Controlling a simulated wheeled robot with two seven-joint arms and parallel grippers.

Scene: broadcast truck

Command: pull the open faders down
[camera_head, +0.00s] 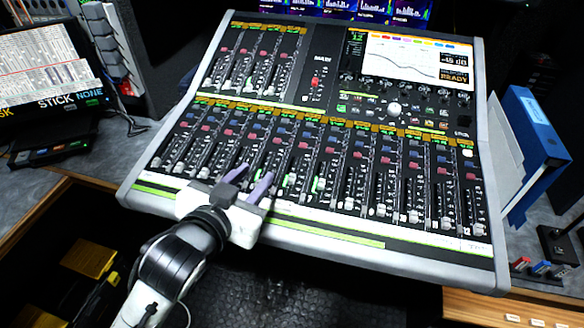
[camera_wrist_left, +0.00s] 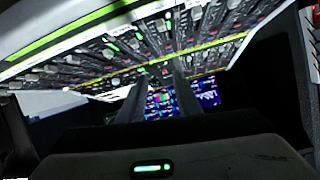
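The mixing console (camera_head: 489,200) fills the middle of the head view, with a long lower row of faders and a shorter upper-left row. Most lower-row caps sit near the bottom of their slots. A fader with a green-lit cap (camera_head: 290,180) and another green-lit fader (camera_head: 319,184) stand just right of my left gripper (camera_head: 253,178). The gripper is over the lower front of the fader row, its two fingers apart with a visible gap. Faders directly under the fingers are partly hidden. The left wrist view shows both fingers (camera_wrist_left: 157,95) apart, with green-lit spots beyond. My right gripper is not in view.
A console screen (camera_head: 410,55) is at the upper right, with knobs below it. A blue binder (camera_head: 538,150) stands right of the console. A monitor and small button box (camera_head: 50,145) are at the left. The console's front edge is raised near my arm.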

